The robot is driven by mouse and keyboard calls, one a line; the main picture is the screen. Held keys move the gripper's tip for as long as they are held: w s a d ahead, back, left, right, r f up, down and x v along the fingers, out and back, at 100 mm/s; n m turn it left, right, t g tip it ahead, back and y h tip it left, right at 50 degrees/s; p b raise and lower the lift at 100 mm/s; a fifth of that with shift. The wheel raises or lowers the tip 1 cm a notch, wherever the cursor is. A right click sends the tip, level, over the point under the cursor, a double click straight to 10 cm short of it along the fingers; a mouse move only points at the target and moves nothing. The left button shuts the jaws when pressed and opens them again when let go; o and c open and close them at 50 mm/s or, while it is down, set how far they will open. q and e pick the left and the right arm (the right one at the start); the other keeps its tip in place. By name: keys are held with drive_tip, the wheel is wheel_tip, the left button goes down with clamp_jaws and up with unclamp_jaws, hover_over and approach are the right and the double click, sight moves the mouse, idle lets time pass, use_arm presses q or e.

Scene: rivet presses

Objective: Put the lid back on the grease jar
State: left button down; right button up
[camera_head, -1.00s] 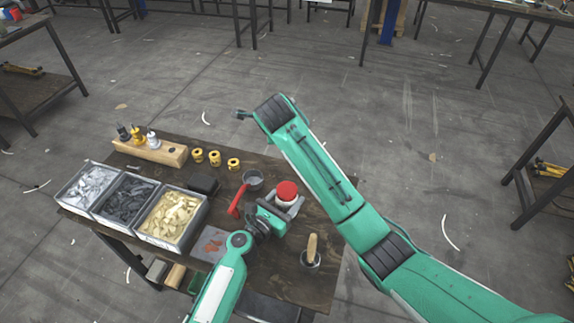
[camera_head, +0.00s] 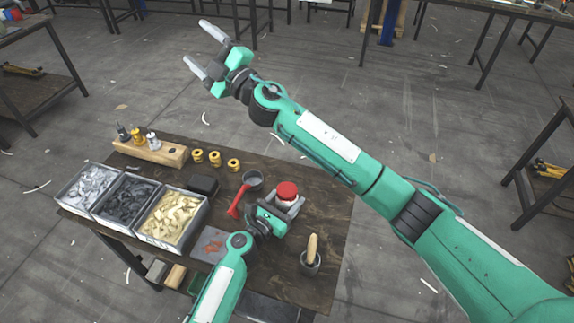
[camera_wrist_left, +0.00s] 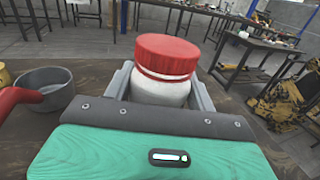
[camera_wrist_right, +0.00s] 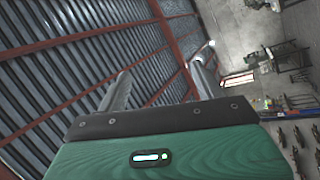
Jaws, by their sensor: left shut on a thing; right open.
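The grease jar (camera_wrist_left: 162,94) is a white round jar on the table. The red lid (camera_wrist_left: 167,56) sits on top of it; whether it is screwed down, I cannot tell. The lid also shows in the head view (camera_head: 287,190). My left gripper (camera_head: 285,204) is low at the table, shut on the jar's white body, with one grey finger on each side below the lid. My right gripper (camera_head: 204,49) is open and empty, raised high beyond the far edge of the table, fingers pointing up and left. The right wrist view shows its two fingers apart against the roof.
A grey pan (camera_head: 253,179) with a red handle lies left of the jar. A pot with a wooden-handled tool (camera_head: 311,257) stands at the right front. Bins of parts (camera_head: 166,214), yellow rings (camera_head: 214,158) and a wooden block with bottles (camera_head: 150,152) occupy the left.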

drive_tip(key=s+a+f+n+g+y, duration=0.15)
drive_tip(key=s+n+g, duration=0.3)
drive_tip(key=n, duration=0.45)
drive_tip(key=s+a+f+n+g, duration=0.3)
drive_tip(key=n+g, duration=0.3)
drive_tip(key=n, duration=0.3)
drive_tip(key=s+d+f+n+g+h, duration=0.2)
drive_tip(key=s+f+n+g+h, duration=0.3)
drive_tip(key=f+n, duration=0.55)
drive_tip(key=d+f+n+h, duration=0.3)
drive_tip(key=d+n+h, duration=0.1)
drive_tip(key=d+n, duration=0.1)
drive_tip(key=w+d+f+n+t+h, duration=0.1)
drive_tip(key=d+f+n+h, duration=0.3)
drive_tip(key=d, duration=0.4)
drive_tip(key=w+d+f+n+t+h, duration=0.1)
drive_tip(key=d+f+n+h, duration=0.3)
drive_tip(key=d+n+h, duration=0.1)
drive_tip(key=shift+w+d+n+h, duration=0.1)
drive_tip(key=shift+d+n+h, duration=0.1)
drive_tip(key=shift+d+n, duration=0.3)
drive_tip(key=shift+w+d+n+h, duration=0.1)
drive_tip(key=shift+d+n+h, duration=0.05)
drive_tip(key=shift+n, duration=0.5)
drive_tip(key=shift+d+h, duration=0.3)
drive_tip(key=shift+d, duration=0.25)
